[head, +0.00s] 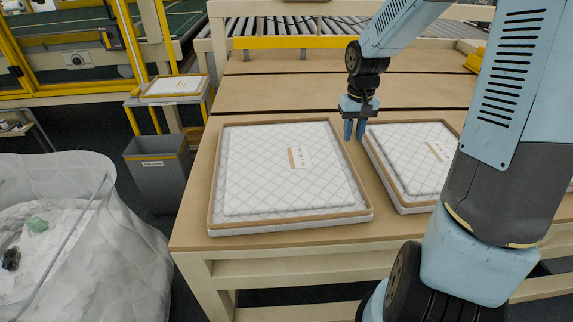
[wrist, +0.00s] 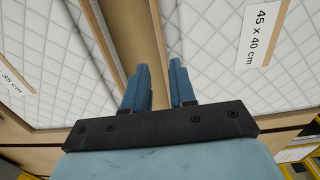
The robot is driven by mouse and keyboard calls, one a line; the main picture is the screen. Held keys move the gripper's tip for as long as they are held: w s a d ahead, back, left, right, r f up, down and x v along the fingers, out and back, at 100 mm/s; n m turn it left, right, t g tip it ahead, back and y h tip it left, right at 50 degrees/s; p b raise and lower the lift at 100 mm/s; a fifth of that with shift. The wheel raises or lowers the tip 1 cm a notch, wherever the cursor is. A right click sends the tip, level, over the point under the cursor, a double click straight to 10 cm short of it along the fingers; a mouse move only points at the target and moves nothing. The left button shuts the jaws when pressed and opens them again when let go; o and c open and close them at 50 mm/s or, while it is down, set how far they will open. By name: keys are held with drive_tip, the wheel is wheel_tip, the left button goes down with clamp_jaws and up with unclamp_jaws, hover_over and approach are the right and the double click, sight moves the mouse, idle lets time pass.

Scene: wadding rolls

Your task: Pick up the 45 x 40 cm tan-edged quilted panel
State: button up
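The 45 x 40 cm quilted panel (head: 265,185) is white with a tan edge and lies flat on the table, left in the head view. In the wrist view it is the right panel (wrist: 215,45), and its label (wrist: 262,30) reads "45 x 40 cm". My gripper (head: 354,131) is at that panel's far right corner, by the gap between it and a second panel. In the wrist view its two blue fingers (wrist: 158,80) point down toward this gap, apart with nothing between them. Whether the tips touch anything, I cannot tell.
A second tan-edged panel (head: 415,160) lies close on the right, its label partly readable as "35 cm". A smaller panel (head: 175,86) sits on a side stand at back left. A grey bin (head: 158,175) and a translucent bag (head: 90,240) stand left of the table (head: 260,97).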

sight(348, 154)
drive_tip(key=shift+w+a+f, duration=0.1)
drive_tip(key=shift+f, duration=1.65)
drive_tip(key=shift+w+a+f, duration=0.1)
drive_tip(key=shift+f, duration=1.65)
clamp_jaws()
